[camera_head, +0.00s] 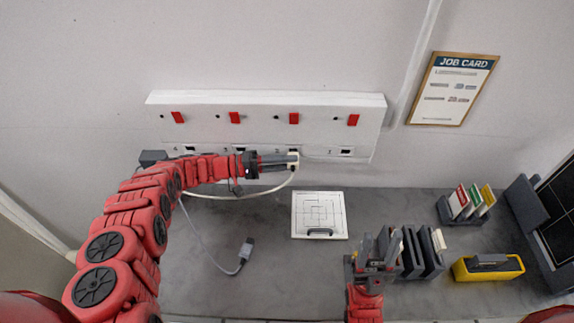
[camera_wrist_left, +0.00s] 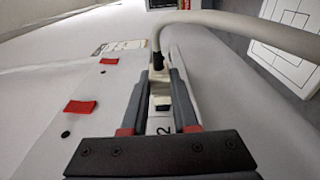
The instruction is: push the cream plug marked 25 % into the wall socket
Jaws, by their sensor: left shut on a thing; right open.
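The white socket panel (camera_head: 270,97) is on the wall, with a row of red switches above several socket positions. My left gripper (camera_head: 294,161) is shut on a cream plug (camera_head: 295,154), right in front of the panel's lower face. The plug's cream cable (camera_head: 235,196) curves down and left. In the left wrist view the plug (camera_wrist_left: 157,78) sits between the two fingers, its cable (camera_wrist_left: 230,22) bending away to the right. No 25 % mark is legible. I cannot tell whether its pins touch a socket. My right gripper (camera_head: 377,247) is open over the counter.
A grey plug (camera_head: 246,246) on a cable lies on the counter. A white maze-patterned board (camera_head: 320,205) lies in the middle. Dark upright holders (camera_head: 430,258), a rack of coloured cards (camera_head: 470,205) and a yellow tray (camera_head: 487,270) stand at right. A job card (camera_head: 454,88) hangs on the wall.

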